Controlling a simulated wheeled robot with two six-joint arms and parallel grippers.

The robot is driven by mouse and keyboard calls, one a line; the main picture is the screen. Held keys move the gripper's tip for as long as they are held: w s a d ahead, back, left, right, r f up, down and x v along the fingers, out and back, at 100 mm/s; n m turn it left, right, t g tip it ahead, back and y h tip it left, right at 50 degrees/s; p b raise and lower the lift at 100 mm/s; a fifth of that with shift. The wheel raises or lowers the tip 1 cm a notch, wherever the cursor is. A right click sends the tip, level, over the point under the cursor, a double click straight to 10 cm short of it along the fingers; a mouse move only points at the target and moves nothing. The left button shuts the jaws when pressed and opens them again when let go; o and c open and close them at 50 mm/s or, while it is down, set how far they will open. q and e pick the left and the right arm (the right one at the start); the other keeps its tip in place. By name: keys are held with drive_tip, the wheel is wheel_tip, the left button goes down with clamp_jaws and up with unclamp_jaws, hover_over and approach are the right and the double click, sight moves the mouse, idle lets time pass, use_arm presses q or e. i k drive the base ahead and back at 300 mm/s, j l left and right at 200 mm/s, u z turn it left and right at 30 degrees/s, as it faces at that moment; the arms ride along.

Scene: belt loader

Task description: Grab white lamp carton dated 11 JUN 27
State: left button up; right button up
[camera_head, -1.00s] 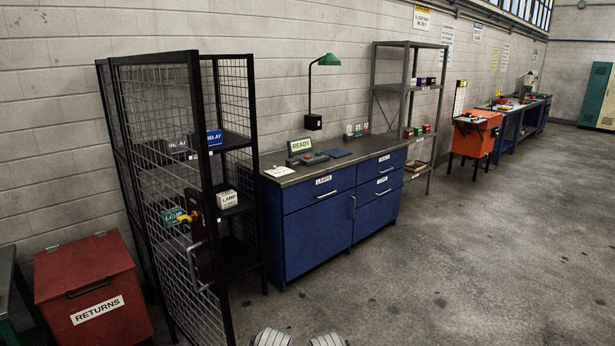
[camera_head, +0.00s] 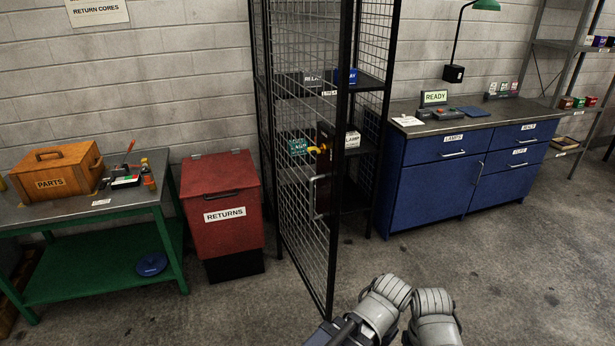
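A white carton marked LAMP (camera_head: 352,139) sits on the middle shelf of a black wire-mesh cage (camera_head: 343,180). Its date is too small to read. The cage's mesh door (camera_head: 305,215) with a handle and a yellow-orange latch part stands in front of the shelves. A teal carton (camera_head: 298,146) shows through the mesh on the same level. Grey and blue RELAY cartons (camera_head: 346,76) are on the shelf above. My gripper fingers are not visible.
A red RETURNS bin (camera_head: 222,190) stands left of the cage. A green bench (camera_head: 100,205) with a wooden PARTS box (camera_head: 50,180) is further left. A blue cabinet (camera_head: 425,185) stands right of the cage. The floor in front (camera_head: 520,270) is clear.

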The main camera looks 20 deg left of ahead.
sight(352, 138)
drive_tip(key=i+l+u, duration=0.1)
drive_tip(key=u, duration=0.3)
drive_tip(key=i+l+u, duration=0.15)
drive_tip(key=u, duration=0.3)
drive_tip(key=i+l+u, duration=0.1)
drive_tip(key=l, duration=0.2)
drive_tip(key=i+l+u, duration=0.1)
drive_tip(key=i+l, duration=0.15)
drive_tip(key=i+l+u, duration=0.1)
drive_tip(key=l, duration=0.25)
drive_tip(key=i+l+u, duration=0.1)
drive_tip(key=l, duration=0.2)
drive_tip(key=i+l+u, duration=0.15)
drive_tip(key=l, duration=0.2)
drive_tip(key=i+l, duration=0.1)
drive_tip(key=l, duration=0.2)
drive_tip(key=i+l, duration=0.1)
drive_tip(key=l, duration=0.2)
drive_tip(key=i+l, duration=0.15)
drive_tip(key=l, duration=0.2)
